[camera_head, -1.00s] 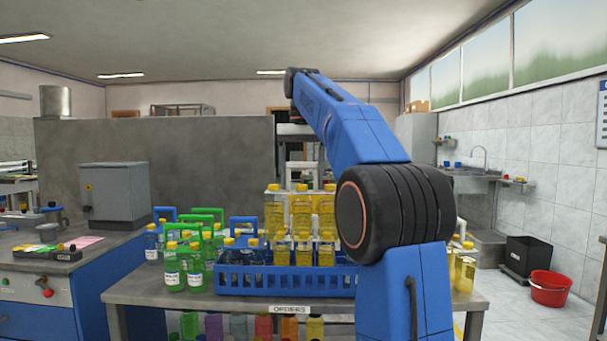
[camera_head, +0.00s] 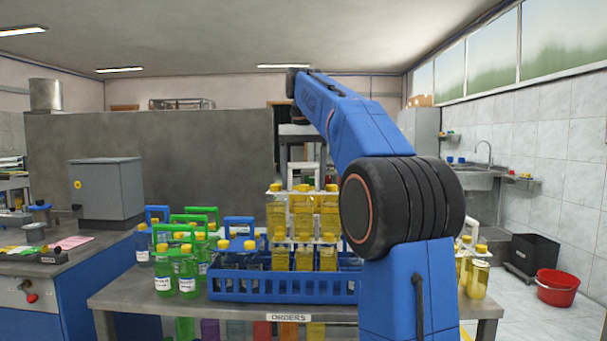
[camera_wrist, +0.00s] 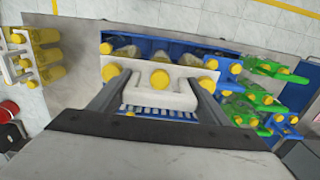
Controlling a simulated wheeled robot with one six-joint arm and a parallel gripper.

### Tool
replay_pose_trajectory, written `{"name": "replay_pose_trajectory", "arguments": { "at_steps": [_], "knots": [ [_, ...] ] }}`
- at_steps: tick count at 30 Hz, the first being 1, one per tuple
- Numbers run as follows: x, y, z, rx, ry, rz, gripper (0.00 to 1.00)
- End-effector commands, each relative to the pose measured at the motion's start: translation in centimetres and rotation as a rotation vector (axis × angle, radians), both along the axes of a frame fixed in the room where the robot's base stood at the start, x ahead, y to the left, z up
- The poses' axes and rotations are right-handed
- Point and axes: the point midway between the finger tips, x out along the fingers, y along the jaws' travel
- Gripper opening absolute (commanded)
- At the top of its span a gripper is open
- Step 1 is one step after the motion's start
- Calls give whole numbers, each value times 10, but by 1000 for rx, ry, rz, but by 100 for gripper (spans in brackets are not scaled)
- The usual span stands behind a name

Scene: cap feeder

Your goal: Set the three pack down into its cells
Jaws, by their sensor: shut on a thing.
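My gripper (camera_wrist: 158,100) is shut on the white handle of a three pack, a white carrier (camera_wrist: 185,72) with three yellow-capped yellow bottles. In the head view the pack (camera_head: 302,215) hangs upright, seen above the blue crate (camera_head: 285,291) on the table. Its lower part is hidden behind another row of three yellow bottles (camera_head: 304,258) standing in the crate's front right. In the wrist view blue crate mesh (camera_wrist: 160,112) shows below the handle. I cannot tell whether the pack touches the crate.
Packs with green handles (camera_head: 188,272) stand left of the crate, close to it. Yellow bottles (camera_head: 477,275) with a white handle stand at the table's right end; they also show in the wrist view (camera_wrist: 45,58). A grey divider (camera_head: 190,160) stands behind the table.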

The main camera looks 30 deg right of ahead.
Motion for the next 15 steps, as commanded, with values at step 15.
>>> {"name": "replay_pose_trajectory", "arguments": {
  "at_steps": [15],
  "knots": [
    [-1, 0, -36, -1, -1, 0, 12]
  ]
}}
